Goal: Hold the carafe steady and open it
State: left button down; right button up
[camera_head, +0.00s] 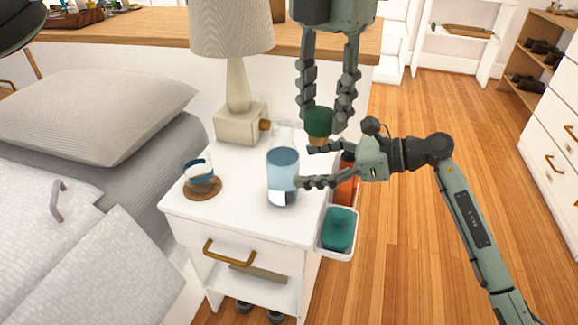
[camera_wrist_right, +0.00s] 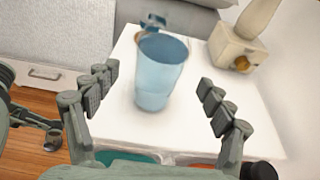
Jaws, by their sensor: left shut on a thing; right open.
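The carafe (camera_head: 283,178) is clear glass holding blue water and stands upright on the white nightstand (camera_head: 245,215). Its clear upper part is hard to make out. My left gripper (camera_head: 321,118) is shut on the stopper (camera_head: 318,121), which has a dark green top and a cork-coloured lower part. The stopper is held in the air, to the right of the carafe's upper part and apart from it. My right gripper (camera_head: 308,166) is open at the carafe's right side. In the right wrist view the carafe (camera_wrist_right: 158,75) appears between its spread fingers, with gaps on both sides.
A lamp (camera_head: 238,90) stands behind the carafe. A cup (camera_head: 199,173) on a round wooden coaster (camera_head: 203,189) is to the left. A side bin with a teal item (camera_head: 339,229) hangs at the nightstand's right edge. A bed (camera_head: 100,120) lies left.

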pick_arm(q)
jog(key=shift+f, duration=0.25)
pick_arm(e)
jog(key=v, duration=0.6)
jog(key=shift+a, duration=0.1)
